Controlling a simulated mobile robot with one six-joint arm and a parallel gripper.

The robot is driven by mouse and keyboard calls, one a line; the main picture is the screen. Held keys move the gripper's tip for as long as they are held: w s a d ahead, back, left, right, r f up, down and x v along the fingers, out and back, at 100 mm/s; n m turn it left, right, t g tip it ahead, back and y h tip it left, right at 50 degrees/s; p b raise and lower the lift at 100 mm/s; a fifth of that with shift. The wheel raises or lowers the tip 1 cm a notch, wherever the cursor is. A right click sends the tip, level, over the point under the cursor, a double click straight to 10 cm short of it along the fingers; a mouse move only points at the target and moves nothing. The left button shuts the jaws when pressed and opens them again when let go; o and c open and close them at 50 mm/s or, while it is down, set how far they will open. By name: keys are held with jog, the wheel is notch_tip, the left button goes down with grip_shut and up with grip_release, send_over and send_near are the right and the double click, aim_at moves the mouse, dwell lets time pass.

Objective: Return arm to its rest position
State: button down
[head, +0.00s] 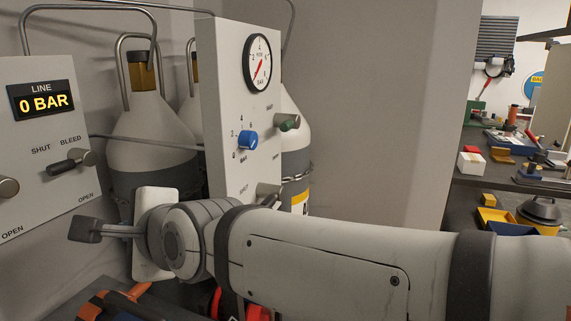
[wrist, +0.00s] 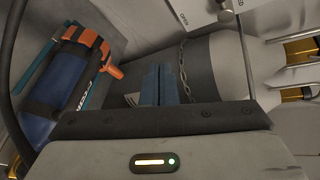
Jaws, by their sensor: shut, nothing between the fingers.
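My gripper (wrist: 158,86) is in the wrist view, its two blue-grey fingers pressed together with nothing between them. In the head view my arm stretches across the lower part of the picture from the right, its wrist end at the left in front of the gas cylinders. The fingers in the wrist view point toward a pale cylinder (wrist: 212,65) with a chain (wrist: 183,62) beside it. I cannot tell the gap between fingertips and cylinder.
A line panel (head: 30,150) reading 0 BAR stands at left. A gauge panel (head: 225,100) with a blue knob (head: 248,140) stands behind my arm. A blue bottle with orange parts (wrist: 70,85) is left of my fingers. A cluttered bench (head: 500,185) is at far right.

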jog(key=w+d+f+n+h+p, duration=0.3)
jog(key=d+h, duration=0.1)
jog(key=d, duration=0.7)
jog(key=w+d+f+n+h+p, duration=0.3)
jog(key=d+p, duration=0.1)
jog(key=d, duration=0.7)
jog(key=s+d+f+n+g+h+p, duration=0.2)
jog(key=s+d, duration=0.2)
jog(key=d, duration=0.5)
jog(key=s+d+f+n+g+h+p, duration=0.2)
jog(key=s+d, duration=0.3)
jog(key=d, duration=0.4)
jog(key=shift+d+f+n+g+h+p, duration=0.15)
jog(key=shift+n+g+h+p, duration=0.2)
jog(key=shift+n+g, duration=0.25)
